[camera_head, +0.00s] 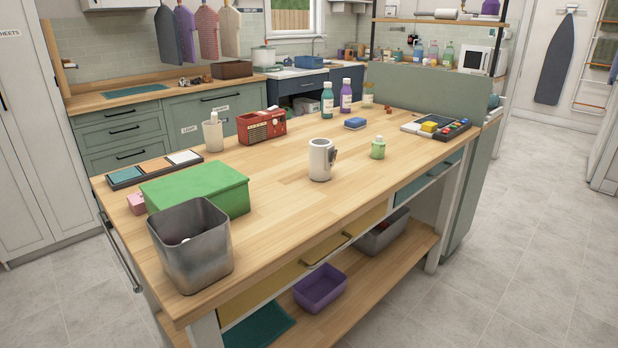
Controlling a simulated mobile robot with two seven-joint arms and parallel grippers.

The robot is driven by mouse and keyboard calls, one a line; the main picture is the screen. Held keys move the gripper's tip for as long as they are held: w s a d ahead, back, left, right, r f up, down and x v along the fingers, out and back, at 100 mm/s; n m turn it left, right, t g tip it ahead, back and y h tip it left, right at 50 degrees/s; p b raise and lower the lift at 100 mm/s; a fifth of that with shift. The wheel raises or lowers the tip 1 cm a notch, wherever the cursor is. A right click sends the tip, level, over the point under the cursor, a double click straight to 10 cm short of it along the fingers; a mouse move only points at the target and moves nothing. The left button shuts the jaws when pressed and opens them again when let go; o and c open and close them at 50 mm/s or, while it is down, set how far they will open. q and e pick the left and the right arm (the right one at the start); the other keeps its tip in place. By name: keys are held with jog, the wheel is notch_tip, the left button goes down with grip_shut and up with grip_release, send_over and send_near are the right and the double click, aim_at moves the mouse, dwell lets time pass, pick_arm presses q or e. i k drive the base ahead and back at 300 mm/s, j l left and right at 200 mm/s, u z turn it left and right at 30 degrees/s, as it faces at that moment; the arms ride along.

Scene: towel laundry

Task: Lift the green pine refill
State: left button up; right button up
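A small green bottle with a pale cap (378,149) stands upright on the right part of the wooden island top, near its front edge. It looks like the green refill, but I cannot read its label. Neither of my grippers is in view.
A white canister (320,160) stands left of the small green bottle. A blue sponge-like block (355,123) lies behind it, and a tray of coloured items (436,127) lies to the right. A green box (196,188) and metal bin (191,248) occupy the left end.

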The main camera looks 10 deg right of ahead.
aim_at(379, 145)
jog(key=l+u, duration=0.15)
jog(key=u, duration=0.25)
jog(key=l+u, duration=0.15)
jog(key=u, duration=0.2)
jog(key=l+u, duration=0.25)
jog(key=l, duration=0.2)
jog(key=l+u, duration=0.3)
jog(key=l, duration=0.5)
jog(key=k+l+u, duration=0.15)
jog(key=l, duration=0.8)
jog(key=k+l+u, duration=0.15)
jog(key=l, duration=0.3)
jog(key=i+l, duration=0.05)
